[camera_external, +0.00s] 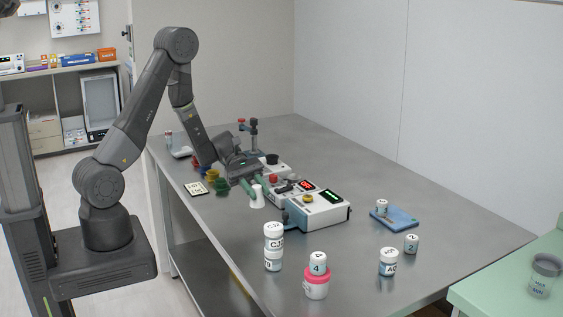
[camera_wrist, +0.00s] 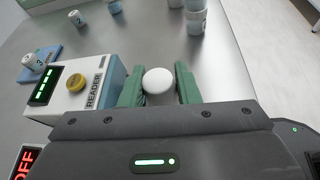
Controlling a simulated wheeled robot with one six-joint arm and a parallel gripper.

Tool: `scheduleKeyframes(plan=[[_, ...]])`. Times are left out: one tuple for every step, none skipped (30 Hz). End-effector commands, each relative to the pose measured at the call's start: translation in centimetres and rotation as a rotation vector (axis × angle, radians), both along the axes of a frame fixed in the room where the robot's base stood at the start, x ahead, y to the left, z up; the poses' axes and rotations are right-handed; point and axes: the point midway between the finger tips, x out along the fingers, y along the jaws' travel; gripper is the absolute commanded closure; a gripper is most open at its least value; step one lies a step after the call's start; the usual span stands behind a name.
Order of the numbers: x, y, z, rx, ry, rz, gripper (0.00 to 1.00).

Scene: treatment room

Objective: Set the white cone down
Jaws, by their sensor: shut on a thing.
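The white cone (camera_external: 257,199) is upright beneath my gripper in the external view, on the left side of the reader box. In the wrist view the cone's rounded white top (camera_wrist: 158,80) sits between the two green fingers. My gripper (camera_external: 256,188) is shut on the cone, and its fingers also show in the wrist view (camera_wrist: 159,86). The cone's base is at or just above the grey table (camera_external: 360,268); I cannot tell whether it touches. The cone's lower part is hidden in the wrist view.
The reader box (camera_external: 325,214) with a yellow button stands close to the right of my gripper. Labelled jars stand nearer the front, including a stack (camera_external: 273,247) and one on a pink-lidded jar (camera_external: 317,285). A blue tray (camera_external: 396,219) lies right. Bare table lies in front of the cone.

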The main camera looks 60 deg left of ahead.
Motion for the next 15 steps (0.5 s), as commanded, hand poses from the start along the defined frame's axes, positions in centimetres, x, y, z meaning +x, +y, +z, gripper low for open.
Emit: scheduleKeyframes(plan=[[0.0,0.0,-0.7,-0.001,0.004,0.000,0.92],[0.0,0.0,-1.1,-0.001,0.003,-0.001,0.92],[0.0,0.0,-1.5,0.000,0.003,-0.001,0.92],[0.0,0.0,-1.7,0.000,0.002,0.000,0.92],[0.0,0.0,-1.8,0.000,0.001,-0.001,0.92],[0.0,0.0,-2.0,0.000,0.001,0.000,0.92],[0.0,0.0,-2.2,0.000,0.001,0.000,0.92],[0.0,0.0,-2.4,0.000,0.001,-0.001,0.92],[0.0,0.0,-2.9,0.000,0.002,0.000,0.92],[0.0,0.0,-3.2,0.000,0.003,0.000,0.92],[0.0,0.0,-3.7,0.000,0.004,0.000,0.92],[0.0,-0.1,-4.2,0.000,0.004,-0.001,0.92],[0.0,-0.1,-4.6,-0.001,0.004,0.000,0.92],[0.0,-0.1,-5.0,-0.001,0.004,0.000,0.92],[0.0,0.0,-5.4,-0.001,0.003,-0.001,0.92]])
